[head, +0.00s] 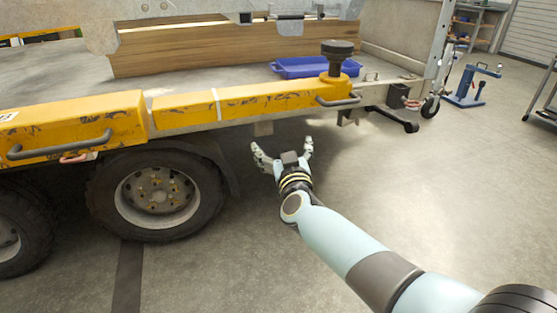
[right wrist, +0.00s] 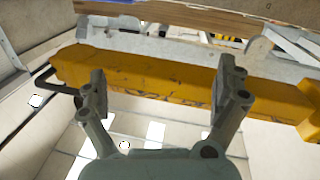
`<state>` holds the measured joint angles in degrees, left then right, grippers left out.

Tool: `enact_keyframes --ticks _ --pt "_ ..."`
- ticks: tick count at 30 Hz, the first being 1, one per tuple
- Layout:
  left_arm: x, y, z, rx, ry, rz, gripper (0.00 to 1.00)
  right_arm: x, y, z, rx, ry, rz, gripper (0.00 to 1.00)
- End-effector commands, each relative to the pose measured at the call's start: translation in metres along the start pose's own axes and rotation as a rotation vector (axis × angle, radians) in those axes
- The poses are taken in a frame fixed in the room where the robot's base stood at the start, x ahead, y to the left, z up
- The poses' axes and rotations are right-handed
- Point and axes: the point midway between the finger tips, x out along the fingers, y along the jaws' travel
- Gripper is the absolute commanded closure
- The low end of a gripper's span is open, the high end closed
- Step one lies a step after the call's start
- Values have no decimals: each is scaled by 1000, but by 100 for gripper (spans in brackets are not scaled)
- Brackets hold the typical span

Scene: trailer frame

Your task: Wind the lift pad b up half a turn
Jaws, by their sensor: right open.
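A lift pad (head: 337,47), a black round head on a dark post, stands upright on the yellow beam (head: 245,103) near its right end. I see no letter on it, so I cannot tell for sure that it is pad b. My right gripper (head: 282,146) is open and empty. It is below and to the left of the pad in the head view, apart from it. In the right wrist view the yellow beam (right wrist: 160,78) lies behind the open fingers, and the black pad head does not show. My left gripper is not in view.
Trailer wheels (head: 157,196) stand at the left. A grab handle (head: 338,99) sticks out of the beam just below the pad. A blue tray (head: 300,68) lies on the trailer bed behind it. A blue floor stand (head: 470,88) is at the back right.

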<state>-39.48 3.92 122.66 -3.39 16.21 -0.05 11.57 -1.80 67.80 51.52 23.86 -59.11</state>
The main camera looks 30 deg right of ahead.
Motion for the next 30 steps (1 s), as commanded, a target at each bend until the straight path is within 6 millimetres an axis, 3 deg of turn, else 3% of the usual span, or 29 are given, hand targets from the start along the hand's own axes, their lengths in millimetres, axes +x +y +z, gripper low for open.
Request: enact_keyframes --ticks 6,20,23,25,28,30 --pt "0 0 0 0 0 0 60 -10 -3 22 -8 -38 -32 0" --pt "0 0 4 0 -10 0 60 -14 -5 30 -12 -53 -44 0" --pt "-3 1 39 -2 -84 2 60 -28 -7 56 -23 -102 -80 0" --pt "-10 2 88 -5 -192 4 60 -51 -10 94 -36 -178 -129 0" --pt "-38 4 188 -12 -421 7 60 -109 -10 172 -59 -353 -223 0" --pt "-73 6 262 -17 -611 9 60 -168 -3 234 -74 -516 -288 0"
